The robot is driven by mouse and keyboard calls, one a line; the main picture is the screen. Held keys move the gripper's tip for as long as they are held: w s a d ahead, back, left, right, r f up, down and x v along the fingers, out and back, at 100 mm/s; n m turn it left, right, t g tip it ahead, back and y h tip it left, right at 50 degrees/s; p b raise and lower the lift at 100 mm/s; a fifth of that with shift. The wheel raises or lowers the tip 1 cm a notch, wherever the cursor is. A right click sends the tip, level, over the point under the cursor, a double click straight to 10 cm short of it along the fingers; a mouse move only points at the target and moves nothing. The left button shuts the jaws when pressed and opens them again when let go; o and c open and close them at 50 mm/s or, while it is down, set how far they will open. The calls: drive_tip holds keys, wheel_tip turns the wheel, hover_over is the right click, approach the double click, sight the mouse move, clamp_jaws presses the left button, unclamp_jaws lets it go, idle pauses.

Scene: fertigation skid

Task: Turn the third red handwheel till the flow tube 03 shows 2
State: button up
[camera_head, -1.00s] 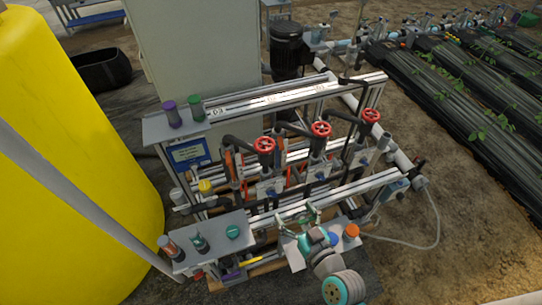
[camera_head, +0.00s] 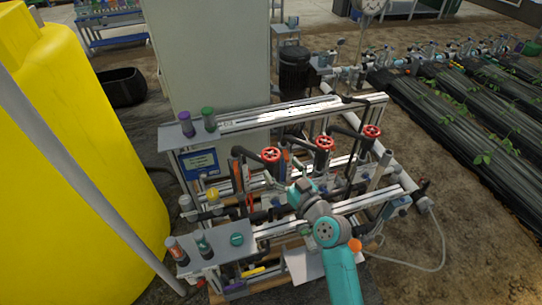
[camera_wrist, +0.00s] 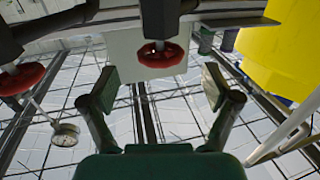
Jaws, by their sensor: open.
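Three red handwheels stand in a row on the skid in the head view: a left one (camera_head: 271,155), a middle one (camera_head: 323,143) and a right one (camera_head: 372,131). My gripper (camera_wrist: 158,88) is open and empty. In the wrist view a red handwheel (camera_wrist: 161,55) lies ahead between its spread fingers, apart from them; it appears to be the left one. Another red handwheel (camera_wrist: 22,78) shows at the left edge. In the head view my gripper is just below the left handwheel, partly hidden by my wrist. The flow tube readings cannot be made out.
A yellow tank (camera_head: 70,150) stands at the left. A grey cabinet (camera_head: 207,70) is behind the skid. Purple (camera_head: 186,123) and green-capped (camera_head: 209,118) bottles stand on a shelf. A round gauge (camera_wrist: 65,135) shows in the wrist view. Rails and pipes crowd the handwheels.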

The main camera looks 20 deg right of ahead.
sight(266, 149)
drive_tip(key=x, duration=0.6)
drive_tip(key=shift+w+a, duration=0.1)
drive_tip(key=shift+w, duration=0.15)
drive_tip(key=c, duration=1.2)
